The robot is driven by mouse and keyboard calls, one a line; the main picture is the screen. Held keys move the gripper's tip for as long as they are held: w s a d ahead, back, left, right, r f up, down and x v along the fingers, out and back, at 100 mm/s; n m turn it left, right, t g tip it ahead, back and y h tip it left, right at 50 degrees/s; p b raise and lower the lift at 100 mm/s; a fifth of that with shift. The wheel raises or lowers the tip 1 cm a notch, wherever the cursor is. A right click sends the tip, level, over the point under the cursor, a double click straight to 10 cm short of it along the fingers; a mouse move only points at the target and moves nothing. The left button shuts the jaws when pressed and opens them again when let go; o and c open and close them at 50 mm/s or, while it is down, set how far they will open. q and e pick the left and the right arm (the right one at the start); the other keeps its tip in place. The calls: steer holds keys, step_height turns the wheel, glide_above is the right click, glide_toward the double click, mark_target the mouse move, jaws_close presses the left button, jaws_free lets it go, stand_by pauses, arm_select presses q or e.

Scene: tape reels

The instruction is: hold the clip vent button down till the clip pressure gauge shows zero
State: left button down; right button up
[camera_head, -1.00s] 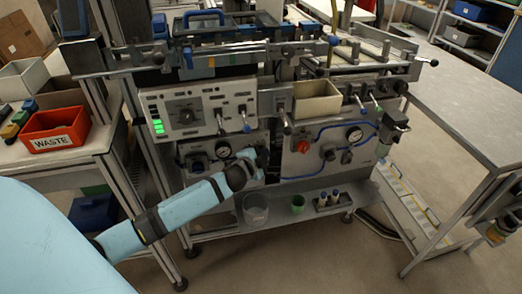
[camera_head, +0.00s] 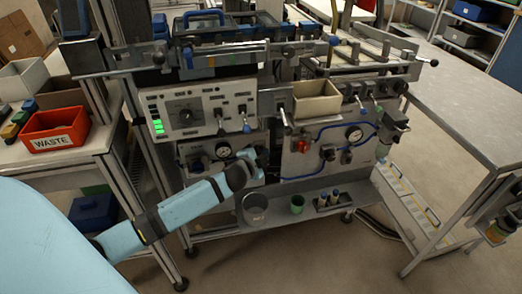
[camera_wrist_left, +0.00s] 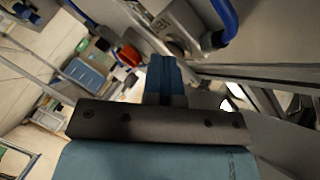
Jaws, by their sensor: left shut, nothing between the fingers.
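My left gripper (camera_head: 260,156) is at the lower left panel (camera_head: 199,149) of the machine, at that panel's right side. In the left wrist view its blue fingers (camera_wrist_left: 165,75) are closed together with nothing between them. A round white-faced gauge (camera_head: 223,150) sits on this panel, just left of the gripper. Its needle is too small to read. A second gauge (camera_head: 354,134) is on the lower right panel. I cannot make out labels telling which gauge is the clip one. No vent button is distinguishable; the gripper covers that part of the panel. Contact cannot be told. My right gripper is not in view.
Above the gripper is a control panel (camera_head: 205,112) with a dial, levers and green lights. A cream bin (camera_head: 317,99) and blue hoses are to the right. A red waste bin (camera_head: 55,131) stands left.

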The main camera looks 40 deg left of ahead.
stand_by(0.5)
arm_select(q)
steer(key=shift+s+d, duration=0.55)
steer(key=shift+d, duration=0.05)
steer(key=shift+p, duration=0.3)
steer(key=s+d+p, duration=0.1)
steer(key=s+d, duration=0.2)
steer(key=shift+s+d, duration=0.1)
steer(key=shift+d, duration=0.3)
